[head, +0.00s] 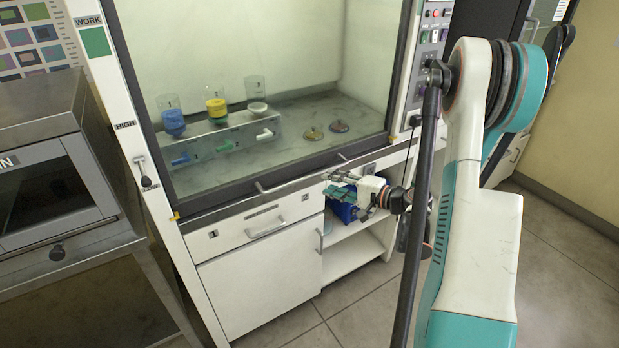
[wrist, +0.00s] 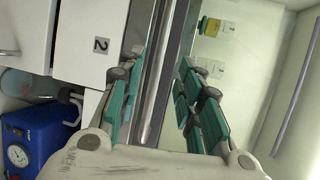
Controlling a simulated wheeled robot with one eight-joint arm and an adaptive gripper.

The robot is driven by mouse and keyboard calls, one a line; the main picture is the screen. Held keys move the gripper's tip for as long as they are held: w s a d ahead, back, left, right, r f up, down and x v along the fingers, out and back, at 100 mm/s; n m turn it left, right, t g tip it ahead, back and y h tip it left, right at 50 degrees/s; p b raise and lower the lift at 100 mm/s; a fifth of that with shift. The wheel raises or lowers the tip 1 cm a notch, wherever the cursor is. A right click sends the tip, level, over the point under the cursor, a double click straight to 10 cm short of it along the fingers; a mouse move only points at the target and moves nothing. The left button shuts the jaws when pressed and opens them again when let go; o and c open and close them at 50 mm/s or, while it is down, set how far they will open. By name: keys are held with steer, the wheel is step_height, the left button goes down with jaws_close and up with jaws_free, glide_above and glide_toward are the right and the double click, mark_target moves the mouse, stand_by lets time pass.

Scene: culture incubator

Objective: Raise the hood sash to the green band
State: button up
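The hood's glass sash (head: 255,60) is down, its dark bottom rail (head: 225,198) near the front sill. Small grips show on the rail. The green band (head: 95,42) is high on the left post, under the WORK label. My gripper (head: 338,185) is in front of the hood, just below the right part of the rail. In the wrist view, my gripper's teal-padded fingers (wrist: 163,62) are spread apart. A long metal rail (wrist: 157,85) runs through the gap between them. I cannot tell whether the fingers touch it.
Behind the glass stand several cups of coloured material, including a yellow one (head: 216,107). A blue unit with a gauge (wrist: 32,140) sits on the open shelf below. A steel bench with an oven (head: 60,190) is at left. Floor is clear at front.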

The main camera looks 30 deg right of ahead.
mark_target(312, 178)
steer(key=b+x, duration=0.1)
steer(key=x, duration=0.8)
steer(key=shift+w+f, duration=0.1)
jaws_close()
